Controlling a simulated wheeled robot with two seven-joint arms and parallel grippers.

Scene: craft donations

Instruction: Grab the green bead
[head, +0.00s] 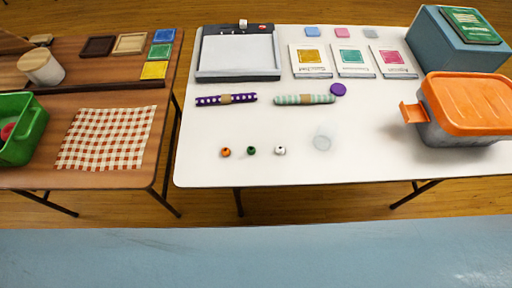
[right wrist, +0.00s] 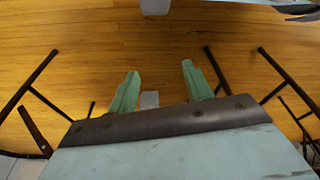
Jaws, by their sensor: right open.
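The green bead (head: 251,150) sits on the white table (head: 300,172) in the head view. An orange bead (head: 225,152) is to its left and a white bead (head: 280,150) to its right, all apart from each other. My right gripper (right wrist: 155,92) shows in the right wrist view with its two pale green fingers spread apart and nothing between them. The bead is not seen in that view, which shows wooden floor and table legs. Neither gripper appears in the head view.
An orange-lidded bin (head: 466,100) stands at right. A brown table (head: 90,180) is at left. The white table's front strip is clear.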

